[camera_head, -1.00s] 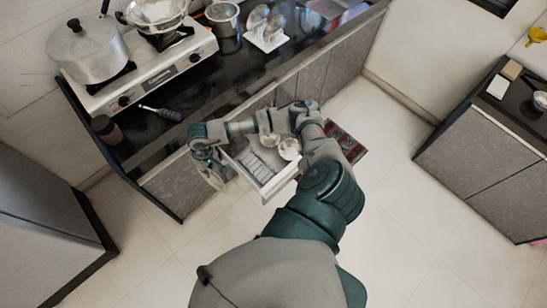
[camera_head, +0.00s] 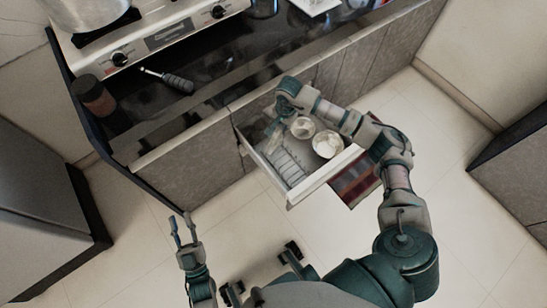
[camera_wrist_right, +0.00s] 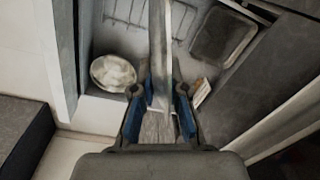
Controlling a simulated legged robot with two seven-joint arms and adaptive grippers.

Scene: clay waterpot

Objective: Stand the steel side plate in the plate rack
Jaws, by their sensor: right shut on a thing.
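My right gripper (camera_head: 275,127) is over the left rear part of an open drawer. In the right wrist view, its blue-padded fingers (camera_wrist_right: 160,108) are shut on the steel side plate (camera_wrist_right: 166,40), which shows edge-on and upright. The plate is hard to make out in the head view. The plate rack (camera_head: 287,165), a row of pale slats, is in the drawer's left front part. Wire bars of a rack (camera_wrist_right: 142,14) show beyond the fingers; I cannot tell whether the plate touches them. My left gripper (camera_head: 181,222) is open and empty, outside the drawer at lower left.
The drawer (camera_head: 318,184) also holds two pale bowls (camera_head: 302,127) (camera_head: 327,145). One bowl (camera_wrist_right: 113,73) and a dark tray (camera_wrist_right: 222,38) flank the plate in the wrist view. The counter (camera_head: 215,90) edge lies behind the drawer. A dark red mat (camera_head: 355,180) lies on the floor.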

